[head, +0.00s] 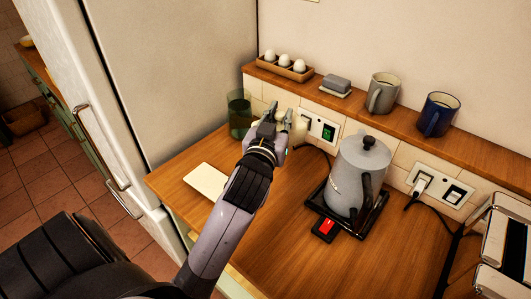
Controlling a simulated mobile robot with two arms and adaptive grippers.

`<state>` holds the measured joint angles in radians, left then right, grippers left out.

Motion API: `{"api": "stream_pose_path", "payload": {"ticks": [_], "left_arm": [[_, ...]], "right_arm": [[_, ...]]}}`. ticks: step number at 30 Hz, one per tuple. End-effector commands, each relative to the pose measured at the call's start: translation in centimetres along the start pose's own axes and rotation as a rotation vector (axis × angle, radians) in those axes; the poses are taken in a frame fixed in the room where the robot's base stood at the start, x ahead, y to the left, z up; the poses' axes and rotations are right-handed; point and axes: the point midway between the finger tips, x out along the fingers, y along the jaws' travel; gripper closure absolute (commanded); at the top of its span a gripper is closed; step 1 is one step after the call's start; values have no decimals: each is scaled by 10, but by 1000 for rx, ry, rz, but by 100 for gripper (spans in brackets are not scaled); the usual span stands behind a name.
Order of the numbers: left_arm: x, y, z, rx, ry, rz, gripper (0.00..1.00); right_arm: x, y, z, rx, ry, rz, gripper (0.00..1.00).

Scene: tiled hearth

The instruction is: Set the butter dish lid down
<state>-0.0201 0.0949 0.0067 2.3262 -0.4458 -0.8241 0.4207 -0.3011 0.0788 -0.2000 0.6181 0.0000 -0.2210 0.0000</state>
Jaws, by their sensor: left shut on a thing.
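My left gripper (279,116) is shut on a cream-coloured thing (300,125), which appears to be the butter dish lid. The fingers hide most of it, and only small parts show at their sides. The gripper is over the back of the wooden counter, in front of the tiled wall. I cannot tell whether the held thing touches the counter. A flat cream slab (206,181), possibly the butter dish base, lies on the counter left of my forearm. My right gripper is not in view.
A dark green glass (239,114) stands close left of the gripper. A grey kettle (356,178) stands on its black base to the right. A shelf (305,81) behind holds eggs, a small grey block on a white dish (336,85) and two mugs. The front middle counter (290,240) is clear.

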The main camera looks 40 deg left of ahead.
Motion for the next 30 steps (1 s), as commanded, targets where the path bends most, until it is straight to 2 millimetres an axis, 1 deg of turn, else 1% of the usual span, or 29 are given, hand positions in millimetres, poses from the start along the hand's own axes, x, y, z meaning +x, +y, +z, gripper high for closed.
{"api": "stream_pose_path", "payload": {"ticks": [1,3,6,10,13,17,21,24,27,30], "left_arm": [[-1,0,18,3,-7,1,100],[-1,0,37,1,-6,0,100],[0,0,64,1,-5,1,100],[0,0,91,0,-2,0,100],[0,0,104,-1,0,0,100],[0,0,113,0,2,0,100],[0,0,135,-1,-2,0,100],[0,-1,148,-1,0,0,100],[0,0,153,-1,2,2,100],[0,0,153,-1,3,3,100]], "right_arm": [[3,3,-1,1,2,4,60],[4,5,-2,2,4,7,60],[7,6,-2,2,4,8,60],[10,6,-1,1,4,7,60],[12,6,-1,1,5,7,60],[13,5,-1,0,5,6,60],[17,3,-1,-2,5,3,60],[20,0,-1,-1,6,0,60],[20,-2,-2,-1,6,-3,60],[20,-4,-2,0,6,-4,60]]}}
